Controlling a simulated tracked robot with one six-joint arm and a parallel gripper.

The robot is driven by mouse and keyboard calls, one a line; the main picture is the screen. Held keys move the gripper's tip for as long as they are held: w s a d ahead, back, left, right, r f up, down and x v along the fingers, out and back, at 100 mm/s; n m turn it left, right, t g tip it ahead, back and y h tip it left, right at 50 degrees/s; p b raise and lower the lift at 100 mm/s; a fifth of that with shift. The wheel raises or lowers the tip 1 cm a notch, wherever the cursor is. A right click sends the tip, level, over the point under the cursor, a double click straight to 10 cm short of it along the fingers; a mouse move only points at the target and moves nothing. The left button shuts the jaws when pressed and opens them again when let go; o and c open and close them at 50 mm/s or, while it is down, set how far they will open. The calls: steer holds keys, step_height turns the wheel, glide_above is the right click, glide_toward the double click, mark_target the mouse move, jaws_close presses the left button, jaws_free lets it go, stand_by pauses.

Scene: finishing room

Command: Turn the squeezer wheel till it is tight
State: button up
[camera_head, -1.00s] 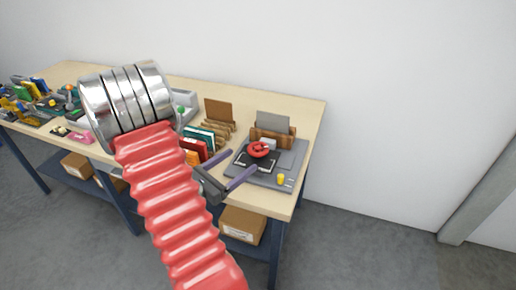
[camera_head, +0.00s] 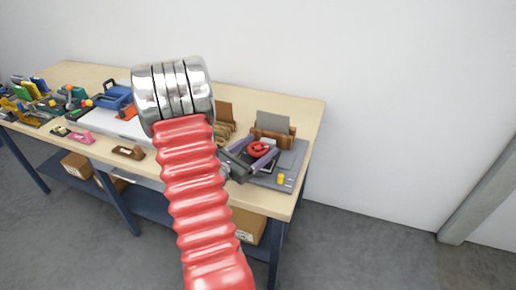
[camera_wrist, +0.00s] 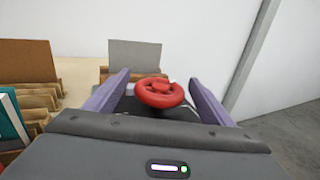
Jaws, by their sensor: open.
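The red squeezer wheel (camera_head: 259,149) sits on a grey squeezer base (camera_head: 290,165) at the right end of the bench. It also shows in the wrist view (camera_wrist: 160,92), between my two purple fingers. My gripper (camera_head: 257,152) is open, with one finger on each side of the wheel and a gap visible on both sides in the wrist view. Whether the fingers are at the wheel's height I cannot tell. The squeezer's lower parts are partly hidden by my gripper.
A wooden block with an upright grey plate (camera_head: 272,122) stands behind the wheel. Wooden racks (camera_wrist: 38,100) with boards and a teal book (camera_wrist: 12,118) are close on the left. A yellow knob (camera_head: 281,179) is at the base's front corner. The bench's right edge is near.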

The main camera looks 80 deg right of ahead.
steer(key=shift+c, duration=0.2)
steer(key=c, duration=1)
steer(key=shift+r+m+g, duration=0.1)
steer(key=shift+m+g, duration=0.2)
steer(key=shift+g, duration=0.1)
steer(key=shift+m+g+y, duration=0.8)
steer(key=shift+g, duration=0.1)
steer(key=shift+m+g+y, duration=1.2)
steer(key=shift+g+y, duration=0.2)
steer(key=shift+g, duration=0.1)
steer(key=o, duration=1)
